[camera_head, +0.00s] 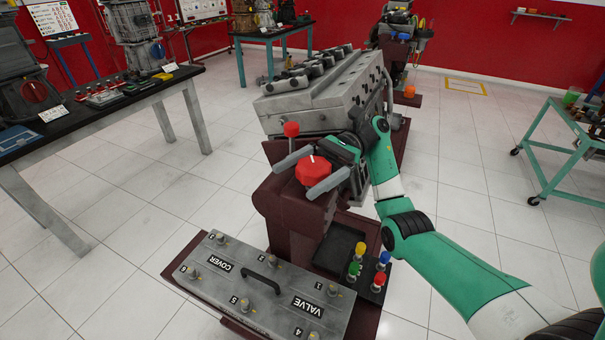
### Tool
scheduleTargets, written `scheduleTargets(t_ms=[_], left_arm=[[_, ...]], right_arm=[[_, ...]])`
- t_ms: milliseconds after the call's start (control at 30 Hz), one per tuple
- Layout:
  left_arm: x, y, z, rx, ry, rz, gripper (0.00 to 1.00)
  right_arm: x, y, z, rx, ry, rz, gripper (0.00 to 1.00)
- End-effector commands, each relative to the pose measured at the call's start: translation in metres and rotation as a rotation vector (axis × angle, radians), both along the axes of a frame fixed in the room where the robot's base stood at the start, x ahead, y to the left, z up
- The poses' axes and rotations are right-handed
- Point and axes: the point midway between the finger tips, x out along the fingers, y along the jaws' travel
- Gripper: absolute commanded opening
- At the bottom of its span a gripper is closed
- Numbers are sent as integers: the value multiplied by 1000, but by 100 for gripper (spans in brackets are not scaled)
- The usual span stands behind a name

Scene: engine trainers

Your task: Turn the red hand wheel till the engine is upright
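The red hand wheel (313,170) is at the near end of the dark red engine stand (283,205). My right gripper (296,180) reaches it from the right, with one grey finger on each side of the wheel. Both fingertips extend past the wheel. I cannot tell whether the fingers press on it. The grey engine (318,95) is mounted behind the wheel with its row of valve gear facing up. Its exact tilt is hard to judge, and my gripper and arm hide part of its near end. My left gripper is out of view.
A red knob (291,129) stands just behind the wheel. A grey cover plate (262,285) lies at the stand's foot, beside several coloured knobs (381,266). A workbench (110,97) stands at left and a green cart (566,150) at right.

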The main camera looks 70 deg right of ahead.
Motion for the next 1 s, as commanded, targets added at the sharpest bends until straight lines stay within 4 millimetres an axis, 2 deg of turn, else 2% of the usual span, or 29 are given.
scheduleTargets(t_ms=[167, 333, 600, 800, 1000], left_arm=[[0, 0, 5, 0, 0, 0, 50], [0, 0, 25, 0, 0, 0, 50], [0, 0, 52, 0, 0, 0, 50], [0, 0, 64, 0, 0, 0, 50], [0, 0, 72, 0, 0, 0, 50]], right_arm=[[0, 0, 8, -2, -1, -1, 100], [-1, 2, 41, -2, -3, 1, 100], [-37, 38, 98, -5, -4, 0, 100], [-68, 70, 114, -2, -2, 0, 100], [-91, 93, 128, -1, -2, -1, 100]])
